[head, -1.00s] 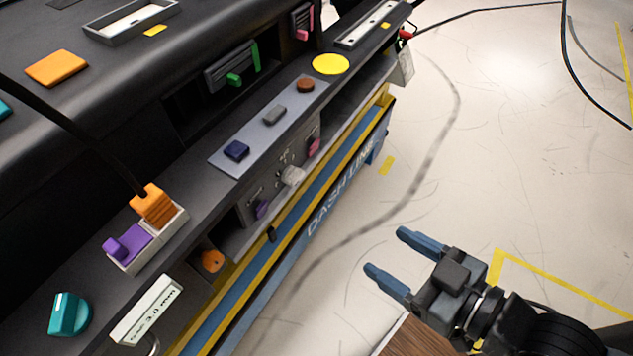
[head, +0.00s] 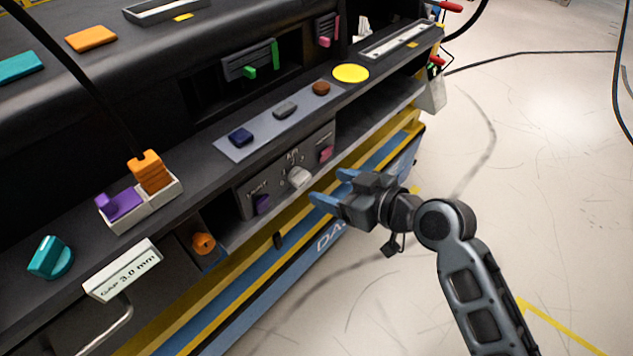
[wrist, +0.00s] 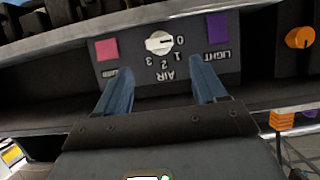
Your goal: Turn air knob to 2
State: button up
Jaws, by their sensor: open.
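The white air knob (head: 299,178) sits on the dark front panel of the dashboard, under the label AIR. In the wrist view the knob (wrist: 159,42) appears upside down with marks 0, 1, 2 and 3, and its pointer end seems to face the 0. My gripper (head: 328,187) is open and empty, just right of and in front of the knob. In the wrist view my gripper (wrist: 162,85) has its two blue fingers apart, with the knob beyond and between them. The fingers do not appear to touch it.
A pink button (wrist: 107,49) and a purple switch (wrist: 217,28) labelled LIGHT flank the knob. An orange knob (head: 203,243) is further left. A yellow and blue rail (head: 270,250) runs below. Open floor lies to the right.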

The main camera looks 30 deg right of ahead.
aim_at(304, 179)
jog(key=p+x, duration=0.1)
jog(key=x, duration=0.6)
jog(key=shift+w+a+f, duration=0.1)
jog(key=shift+w, duration=0.1)
jog(key=shift+c, duration=0.4)
jog(key=c, duration=1)
